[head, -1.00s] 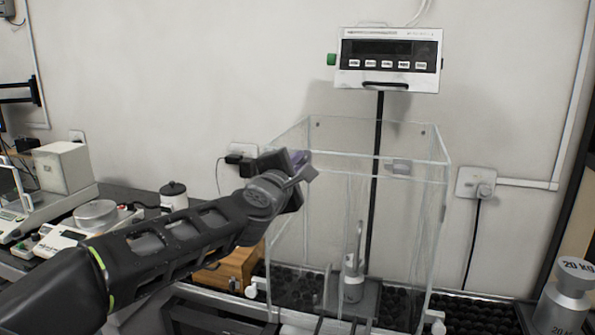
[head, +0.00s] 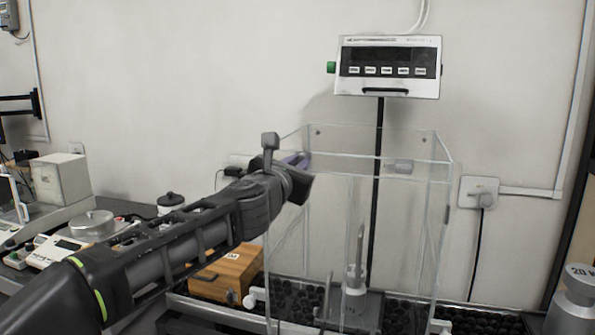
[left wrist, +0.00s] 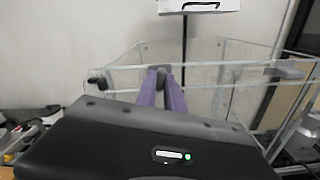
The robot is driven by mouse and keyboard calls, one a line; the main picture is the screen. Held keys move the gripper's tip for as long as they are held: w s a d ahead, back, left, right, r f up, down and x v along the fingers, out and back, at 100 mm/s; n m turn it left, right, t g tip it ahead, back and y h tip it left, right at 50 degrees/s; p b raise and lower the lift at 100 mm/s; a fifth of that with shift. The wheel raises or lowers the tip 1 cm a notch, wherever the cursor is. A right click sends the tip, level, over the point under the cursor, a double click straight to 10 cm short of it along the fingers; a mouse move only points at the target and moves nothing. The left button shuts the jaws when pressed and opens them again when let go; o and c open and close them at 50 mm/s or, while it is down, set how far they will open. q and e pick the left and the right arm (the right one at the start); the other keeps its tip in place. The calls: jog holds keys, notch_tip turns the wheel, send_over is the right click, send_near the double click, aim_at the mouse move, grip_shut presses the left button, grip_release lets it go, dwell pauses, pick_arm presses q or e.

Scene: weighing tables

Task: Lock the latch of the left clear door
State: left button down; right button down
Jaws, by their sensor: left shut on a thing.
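A clear box (head: 410,225) with transparent walls stands in the middle of the head view, and its left clear door (head: 287,235) faces my arm. My left gripper (head: 300,160) is at the top of that left side, with purple fingers. In the left wrist view my left gripper (left wrist: 161,84) is shut on a small dark grey piece at the rim, which looks like the latch (left wrist: 160,75). The fingers and wrist hide most of it, so I cannot tell its turn. My right gripper is out of view.
A grey catch (head: 399,166) sits on the box's far side. A display unit (head: 388,66) stands on a pole behind. A wooden case (head: 226,274) lies below my left arm, and a steel weight (head: 577,300) stands at the right.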

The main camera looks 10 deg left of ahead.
pick_arm(q)
jog(key=shift+f+n+b, duration=0.1)
jog(key=shift+n+b, duration=0.4)
jog(key=shift+n, duration=1.1)
jog(key=c, duration=1.4)
grip_release()
jog(key=shift+c, duration=0.2)
jog(key=s, duration=0.7)
jog(key=shift+s+a+b, duration=0.25)
jog(key=shift+s+b, duration=0.15)
